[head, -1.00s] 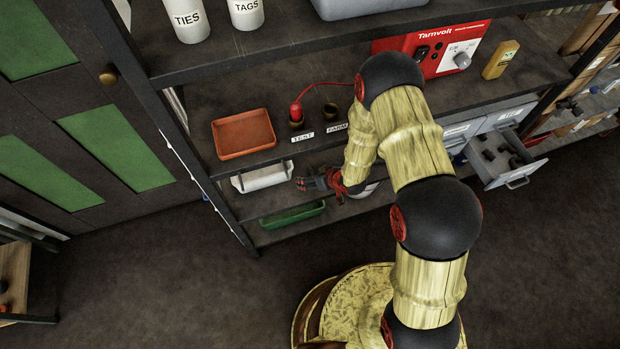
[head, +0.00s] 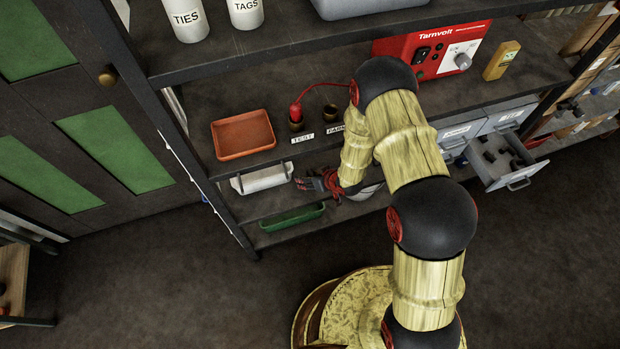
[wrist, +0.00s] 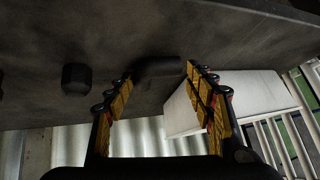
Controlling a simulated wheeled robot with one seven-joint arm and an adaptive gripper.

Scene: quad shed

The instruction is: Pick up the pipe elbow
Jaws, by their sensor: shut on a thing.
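The pipe elbow (wrist: 158,67) is a dark, curved piece in the wrist view. It lies between my two fingertips, and my gripper (wrist: 158,76) is shut on it. Its ends are partly hidden by the fingers. A grey shelf surface fills the view beyond it; I cannot tell whether the elbow touches it. In the head view my gripper (head: 303,184) is low at the shelf unit, between the white tray and the green tray's right end. The elbow cannot be made out there.
Another dark fitting (wrist: 76,79) is left of the fingers. A white tray (head: 262,179) and green tray (head: 292,217) are close to my gripper. An orange tray (head: 243,134) is on the shelf above. An open drawer (head: 512,178) with dark fittings juts out at right.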

